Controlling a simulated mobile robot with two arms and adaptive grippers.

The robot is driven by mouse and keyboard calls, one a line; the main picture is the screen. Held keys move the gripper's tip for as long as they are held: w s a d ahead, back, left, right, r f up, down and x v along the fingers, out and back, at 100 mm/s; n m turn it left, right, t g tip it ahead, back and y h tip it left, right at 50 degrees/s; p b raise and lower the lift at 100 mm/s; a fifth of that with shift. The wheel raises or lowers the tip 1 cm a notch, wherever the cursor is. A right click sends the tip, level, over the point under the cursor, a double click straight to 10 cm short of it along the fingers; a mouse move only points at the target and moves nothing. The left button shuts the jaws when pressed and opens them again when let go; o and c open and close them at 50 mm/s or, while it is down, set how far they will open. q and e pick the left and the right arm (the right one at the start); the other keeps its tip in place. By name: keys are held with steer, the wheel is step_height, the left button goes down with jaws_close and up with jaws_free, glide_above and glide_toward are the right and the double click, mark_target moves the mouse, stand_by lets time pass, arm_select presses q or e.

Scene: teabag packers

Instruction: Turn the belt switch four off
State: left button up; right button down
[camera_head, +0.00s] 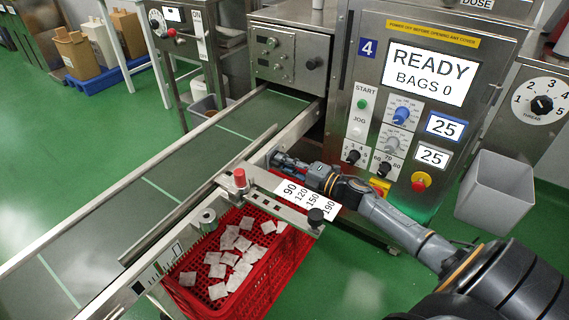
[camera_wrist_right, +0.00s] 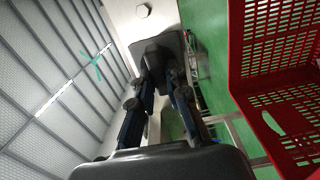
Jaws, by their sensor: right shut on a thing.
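My right gripper (camera_head: 277,158) is at the near side rail of the conveyor, its arm coming in from the lower right. In the right wrist view, my right gripper (camera_wrist_right: 162,78) has its two fingers closed on a part of a dark grey switch box (camera_wrist_right: 165,46) fixed to the pale rail. This looks like the belt switch, though no label on it is readable and its on or off position is hidden by the fingers. The machine (camera_head: 345,85) beside it bears a blue number 4 plate (camera_head: 367,47). My left gripper is not in view.
The conveyor belt (camera_head: 165,170) runs diagonally to the machine. A red crate (camera_head: 290,262) with several teabags stands below the rail. A red-knobbed bracket (camera_head: 240,180) and a scale plate (camera_head: 308,198) are close to my gripper.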

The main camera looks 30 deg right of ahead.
steer(key=c, duration=1.3)
jaws_free()
steer(key=shift+s, duration=0.1)
steer(key=v, duration=1.2)
steer(key=shift+f, duration=0.1)
